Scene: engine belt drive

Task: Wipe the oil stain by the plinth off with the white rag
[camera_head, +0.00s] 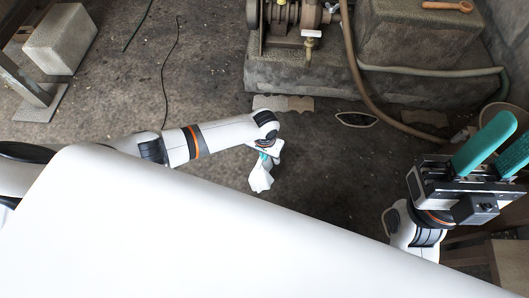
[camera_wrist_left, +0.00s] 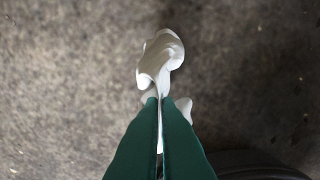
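My left gripper (camera_head: 264,157) reaches down over the concrete floor in front of the plinth (camera_head: 335,84). Its teal fingers are shut on the white rag (camera_head: 261,178), which hangs crumpled below the fingertips. In the left wrist view the rag (camera_wrist_left: 160,58) bunches out beyond the closed fingers (camera_wrist_left: 160,100), with blurred floor behind it. I cannot tell whether it touches the floor. The floor looks darker to the right of the rag, but I cannot make out a clear stain edge. My right gripper (camera_head: 514,132) is raised at the right, its teal fingers apart and empty.
A pump or engine (camera_head: 290,20) stands on the plinth. A brown hose (camera_head: 355,65) runs down to the floor beside a dark, light-rimmed oval (camera_head: 356,119). Flat cardboard-like scraps (camera_head: 283,103) lie at the plinth's foot. A concrete block (camera_head: 60,38) stands far left.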

